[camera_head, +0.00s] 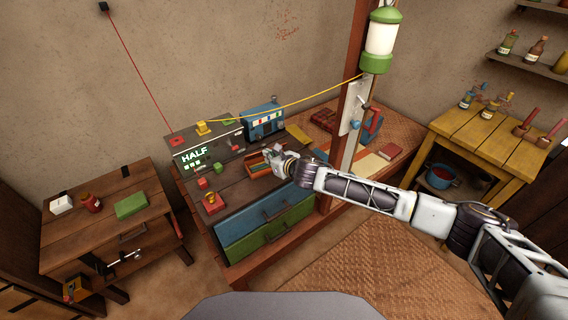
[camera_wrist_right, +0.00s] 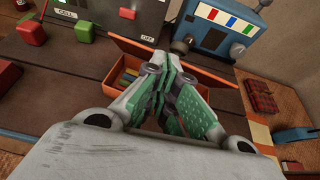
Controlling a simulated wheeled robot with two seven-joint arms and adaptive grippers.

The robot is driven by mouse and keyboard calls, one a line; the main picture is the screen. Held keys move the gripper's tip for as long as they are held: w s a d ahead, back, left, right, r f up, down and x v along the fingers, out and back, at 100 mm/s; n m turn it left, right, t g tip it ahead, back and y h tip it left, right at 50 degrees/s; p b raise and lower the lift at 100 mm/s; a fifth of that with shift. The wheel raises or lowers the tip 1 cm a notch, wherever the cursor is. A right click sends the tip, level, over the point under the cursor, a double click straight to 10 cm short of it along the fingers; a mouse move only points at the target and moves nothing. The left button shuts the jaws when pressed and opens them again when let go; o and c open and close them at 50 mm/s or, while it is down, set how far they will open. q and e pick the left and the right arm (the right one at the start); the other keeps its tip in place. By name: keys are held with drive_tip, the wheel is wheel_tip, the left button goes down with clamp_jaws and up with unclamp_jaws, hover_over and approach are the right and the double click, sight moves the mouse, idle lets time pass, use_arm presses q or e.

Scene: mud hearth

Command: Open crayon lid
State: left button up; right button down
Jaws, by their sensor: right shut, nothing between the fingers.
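The crayon box (camera_head: 258,170) is a small orange-red box on the dark wooden bench. In the right wrist view the box (camera_wrist_right: 120,94) shows coloured crayons (camera_wrist_right: 128,76) inside at its left part. An orange panel (camera_wrist_right: 133,46) stands along its far side; I cannot tell whether this is the raised lid or the far wall. My right gripper (camera_head: 272,155) is over the box; in the wrist view its closed fingertips (camera_wrist_right: 172,68) are in front of the panel, with nothing between them. The fingers hide the middle of the box. My left gripper is not in view.
A blue radio-like device (camera_head: 263,119) stands behind the box. Red and green blocks (camera_head: 203,183) sit to its left, near a "HALF" display (camera_head: 194,154). A wooden post (camera_head: 352,100) rises to the right. A side table (camera_head: 105,215) is at left, a yellow table (camera_head: 480,140) at right.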

drive_tip(key=v, duration=1.1)
drive_tip(key=shift+f, duration=0.15)
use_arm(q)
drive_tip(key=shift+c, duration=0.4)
